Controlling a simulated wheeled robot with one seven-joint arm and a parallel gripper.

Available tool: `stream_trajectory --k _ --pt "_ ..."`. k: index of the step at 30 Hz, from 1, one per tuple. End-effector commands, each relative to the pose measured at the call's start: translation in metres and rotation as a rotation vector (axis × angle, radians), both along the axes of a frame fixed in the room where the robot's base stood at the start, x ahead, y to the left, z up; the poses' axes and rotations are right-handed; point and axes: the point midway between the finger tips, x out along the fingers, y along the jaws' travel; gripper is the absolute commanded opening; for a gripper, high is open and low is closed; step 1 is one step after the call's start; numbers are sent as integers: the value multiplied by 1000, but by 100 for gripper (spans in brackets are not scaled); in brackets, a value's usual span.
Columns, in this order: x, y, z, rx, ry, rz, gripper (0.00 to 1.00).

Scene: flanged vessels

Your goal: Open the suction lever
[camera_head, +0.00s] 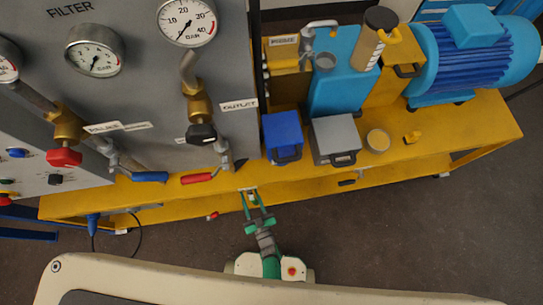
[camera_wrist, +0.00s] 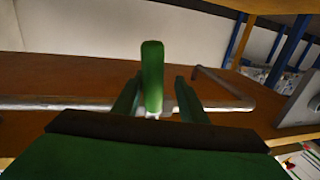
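A green lever handle (camera_wrist: 152,75) stands upright in the wrist view, on a thin horizontal pale pipe (camera_wrist: 60,104). My gripper (camera_wrist: 155,97) has one green finger on each side of the handle, with a gap visible on the right, so it looks open around it. In the head view my gripper (camera_head: 254,200) is at the front edge of the yellow bench, below the outlet label. The handle is too small to make out there. No readable label in view says suction, so I cannot confirm which lever that is.
The yellow bench (camera_head: 470,140) carries a blue box (camera_head: 283,135), a grey box (camera_head: 335,138) and a blue motor (camera_head: 465,55). A blue lever (camera_head: 150,177) and a red lever (camera_head: 198,178) sit left of my gripper. Open floor lies to the right.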

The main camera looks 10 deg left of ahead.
Motion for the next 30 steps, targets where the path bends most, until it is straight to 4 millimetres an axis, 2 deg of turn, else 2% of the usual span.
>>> stream_trajectory --k 17,30 --pt "-83 -42 0 -1 0 2 39" --pt "-91 -68 44 -57 16 -104 39"
